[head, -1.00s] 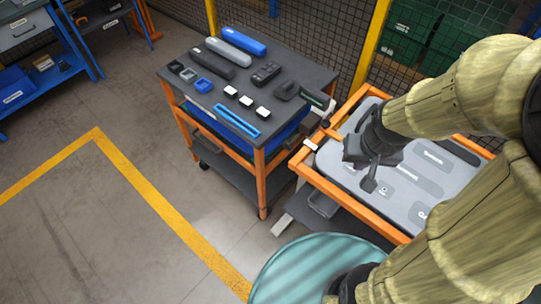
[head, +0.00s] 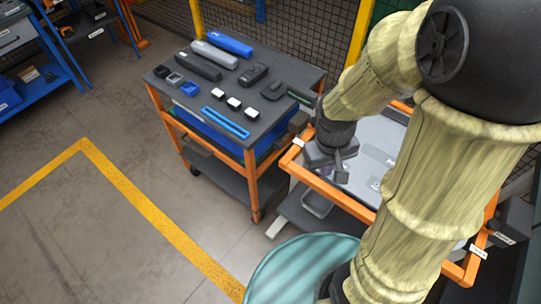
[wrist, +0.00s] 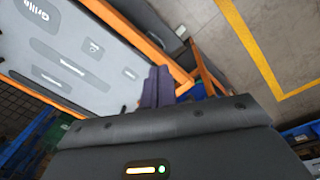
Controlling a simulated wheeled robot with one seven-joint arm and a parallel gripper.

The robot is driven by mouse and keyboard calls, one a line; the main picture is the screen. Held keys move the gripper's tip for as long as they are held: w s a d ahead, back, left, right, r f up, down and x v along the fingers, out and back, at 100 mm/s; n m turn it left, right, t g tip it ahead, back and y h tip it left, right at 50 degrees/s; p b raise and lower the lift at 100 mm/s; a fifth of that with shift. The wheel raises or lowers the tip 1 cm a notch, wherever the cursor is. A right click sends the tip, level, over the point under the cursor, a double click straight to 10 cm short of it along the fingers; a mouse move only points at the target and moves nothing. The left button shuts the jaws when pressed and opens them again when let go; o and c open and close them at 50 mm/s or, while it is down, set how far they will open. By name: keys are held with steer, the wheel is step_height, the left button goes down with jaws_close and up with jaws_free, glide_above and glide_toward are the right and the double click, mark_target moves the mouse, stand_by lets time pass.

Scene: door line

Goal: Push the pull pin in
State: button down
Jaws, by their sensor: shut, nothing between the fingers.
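My gripper (head: 341,172) is over the left part of an orange-framed cart (head: 335,193) with a grey labelled panel (head: 378,135). The wrist view shows its two dark fingers (wrist: 158,87) together, with nothing between them, in front of the orange frame (wrist: 135,35). I cannot make out the pull pin in either view. Small white tags sit on the cart frame, one at the left corner (head: 298,141) and one at the lower right (head: 478,251). My arm hides much of the cart's right side.
A dark-topped orange tool cart (head: 228,135) stands left of the panel cart, holding several cases and small parts. A round teal surface (head: 300,270) is in front. Mesh fencing with yellow posts (head: 359,33) is behind. Open floor with a yellow line (head: 150,215) lies at left.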

mark_target(276, 147)
steer(key=w+a+f+n+h+b, duration=0.2)
steer(key=a+f+n+h+b, duration=0.1)
steer(key=f+n+h+b, duration=0.25)
steer(key=w+a+f+n+h+b, duration=0.1)
steer(key=a+f+n+h+b, duration=0.2)
steer(key=f+n, duration=0.5)
steer(key=w+a+f+n+t+h+b, duration=0.1)
steer(key=a+f+n+t, duration=0.3)
steer(key=a, duration=0.4)
steer(key=w+a+f+n+t+b, duration=0.3)
steer(key=w+a+n+t+b, duration=0.1)
steer(key=a+n+t, duration=0.3)
steer(key=a+t, duration=0.1)
steer(key=t, duration=0.1)
steer(key=shift+f+t+h, duration=0.3)
steer(key=shift+f+h, duration=0.05)
steer(key=shift+n, duration=0.25)
steer(key=p+x, duration=0.2)
steer(key=x, duration=1.2)
